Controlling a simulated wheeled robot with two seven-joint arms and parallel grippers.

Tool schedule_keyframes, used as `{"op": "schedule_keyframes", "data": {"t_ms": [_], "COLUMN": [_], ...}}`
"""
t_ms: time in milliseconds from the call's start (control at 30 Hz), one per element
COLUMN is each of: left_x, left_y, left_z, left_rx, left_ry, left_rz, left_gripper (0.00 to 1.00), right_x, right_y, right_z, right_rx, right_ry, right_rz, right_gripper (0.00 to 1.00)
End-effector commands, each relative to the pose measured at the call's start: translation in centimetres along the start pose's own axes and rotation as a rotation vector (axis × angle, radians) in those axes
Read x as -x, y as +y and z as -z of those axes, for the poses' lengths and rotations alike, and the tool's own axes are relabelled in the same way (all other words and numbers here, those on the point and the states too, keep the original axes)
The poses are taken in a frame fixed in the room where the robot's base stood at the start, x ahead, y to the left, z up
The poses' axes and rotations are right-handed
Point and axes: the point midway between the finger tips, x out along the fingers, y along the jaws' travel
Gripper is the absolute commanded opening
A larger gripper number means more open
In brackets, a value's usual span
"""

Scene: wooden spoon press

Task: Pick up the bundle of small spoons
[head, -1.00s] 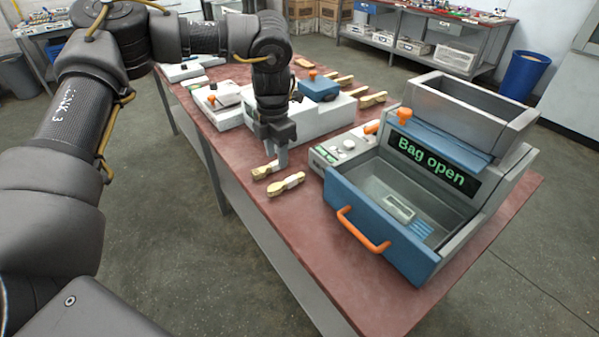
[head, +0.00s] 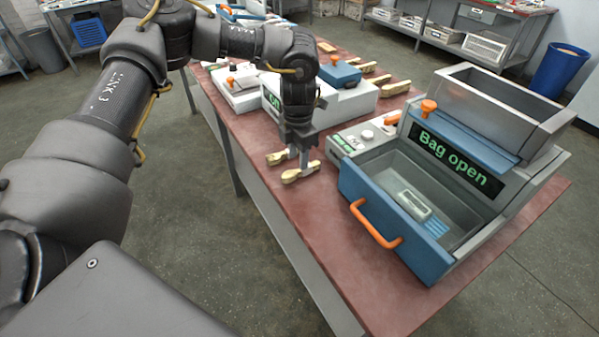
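Two small bundles of pale wooden spoons, each with a light band, lie on the red-brown bench top near its left edge. The near bundle (head: 314,167) lies just in front of the far bundle (head: 275,158). My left gripper (head: 300,163) points down at the near bundle, its fingertips at the bundle's middle and hiding part of it. Its two fingers look slightly apart; whether they touch the bundle I cannot tell. My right gripper is out of view.
A bagging machine reading "Bag open" (head: 458,160), with a blue front and orange handle (head: 375,226), stands right of the bundles. White machines (head: 345,100) stand behind them. More spoon bundles (head: 395,89) lie at the bench's far side. The bench top (head: 330,215) nearer me is clear.

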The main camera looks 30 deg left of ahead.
Motion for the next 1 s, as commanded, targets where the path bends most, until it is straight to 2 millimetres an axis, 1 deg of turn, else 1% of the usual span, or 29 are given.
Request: {"op": "schedule_keyframes", "data": {"t_ms": [100, 233, 367, 567, 867, 900, 1000], "left_x": [-1.8, -3.6, -4.3, -4.4, -4.4, -4.4, -4.3], "left_y": [-0.3, -0.3, -0.3, -0.3, -0.3, -0.3, -0.3], "left_z": [0.0, 0.0, 0.0, 0.0, 0.0, 0.0, 0.0], "left_rx": [-0.002, 0.001, 0.001, 0.001, 0.001, 0.001, 0.001], "left_ry": [0.005, 0.003, 0.002, 0.001, 0.001, 0.001, 0.001], "left_rz": [0.001, 0.000, 0.001, 0.000, 0.000, 0.000, 0.000], "left_gripper": [0.40, 0.40, 0.40, 0.40, 0.02, 0.00, 0.00], "right_x": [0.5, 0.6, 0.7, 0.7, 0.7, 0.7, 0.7], "right_y": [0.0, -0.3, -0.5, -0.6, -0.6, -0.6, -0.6], "right_z": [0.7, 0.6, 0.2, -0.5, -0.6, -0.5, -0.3], "right_rx": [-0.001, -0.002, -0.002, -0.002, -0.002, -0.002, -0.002], "right_ry": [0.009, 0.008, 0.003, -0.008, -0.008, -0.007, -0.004], "right_rz": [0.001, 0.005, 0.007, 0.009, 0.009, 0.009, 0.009], "right_gripper": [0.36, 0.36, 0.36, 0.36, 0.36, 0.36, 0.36]}}
